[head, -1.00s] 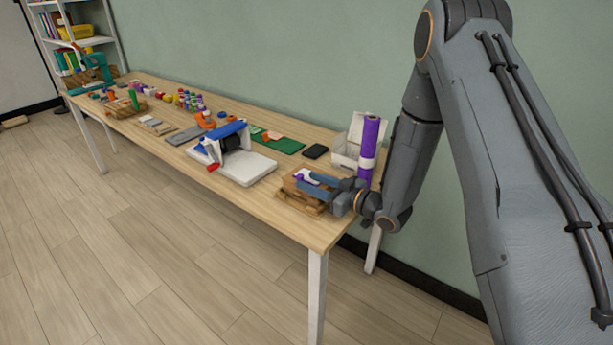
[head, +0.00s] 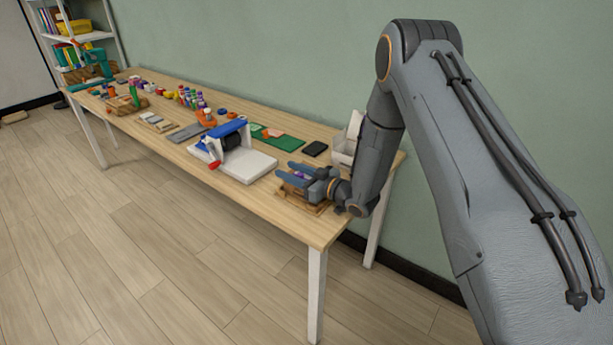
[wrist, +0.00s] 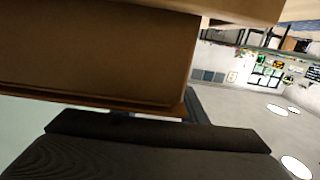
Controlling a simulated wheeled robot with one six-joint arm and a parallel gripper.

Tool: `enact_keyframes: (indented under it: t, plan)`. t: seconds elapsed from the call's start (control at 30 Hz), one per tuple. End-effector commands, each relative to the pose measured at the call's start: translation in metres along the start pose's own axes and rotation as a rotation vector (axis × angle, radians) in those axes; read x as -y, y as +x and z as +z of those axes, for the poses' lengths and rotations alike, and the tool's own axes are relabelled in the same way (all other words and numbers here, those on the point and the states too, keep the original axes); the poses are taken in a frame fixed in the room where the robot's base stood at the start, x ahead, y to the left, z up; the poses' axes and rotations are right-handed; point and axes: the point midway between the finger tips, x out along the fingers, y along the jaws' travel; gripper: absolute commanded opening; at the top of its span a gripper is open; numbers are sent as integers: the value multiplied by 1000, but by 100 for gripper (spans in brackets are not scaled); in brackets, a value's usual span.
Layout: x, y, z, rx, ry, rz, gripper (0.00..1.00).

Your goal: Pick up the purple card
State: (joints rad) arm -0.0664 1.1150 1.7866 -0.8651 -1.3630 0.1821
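My gripper (head: 286,174) is low over the near right end of the table in the head view, with its two fingers apart. A small purple patch (head: 300,174) shows between the fingers; it may be the purple card, but most of it is hidden. A wooden holder (head: 318,208) lies under and around the gripper. In the wrist view a brown wooden surface (wrist: 95,55) fills the upper left, very close to a dark gripper part (wrist: 150,150). No card is clear there, and I cannot tell whether the fingers touch anything.
A white board with a blue and black device (head: 233,137) stands left of my gripper. A black slab (head: 315,149), a green mat (head: 285,142) and a white bin (head: 343,150) lie behind. Several small coloured items sit farther along the table. The table's front edge is clear.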

Motion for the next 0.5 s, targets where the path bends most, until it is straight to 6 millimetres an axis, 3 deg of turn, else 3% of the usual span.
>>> enact_keyframes:
  t: [0.07, 0.3, 0.5]
  plan:
    - [0, 0, 0, 0, 0, 0, 39]
    - [0, 0, 0, 0, 0, 0, 0]
    - [0, 0, 0, 0, 0, 0, 0]
